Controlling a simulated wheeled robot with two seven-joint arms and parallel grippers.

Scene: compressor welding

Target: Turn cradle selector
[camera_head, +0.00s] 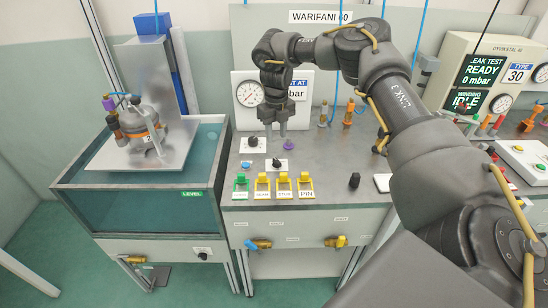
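My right gripper (276,133) points straight down over the grey bench top, its two fingertips slightly apart with nothing seen between them. It is just right of a black rotary knob (253,142) on a white plate and behind a second black knob (277,163) on another white plate. It appears apart from both. A third black knob (203,255) sits on the front panel below the tank. The labels are too small to read, so I cannot tell which knob is the cradle selector. My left gripper is out of view.
A water tank (70,189) holds a compressor (138,120) on a metal cradle (190,148). Yellow and green switches (283,184) line the bench's front. A pressure gauge (250,93) stands behind my gripper. A leak-test unit (455,45) stands at the right. My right arm crosses the bench.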

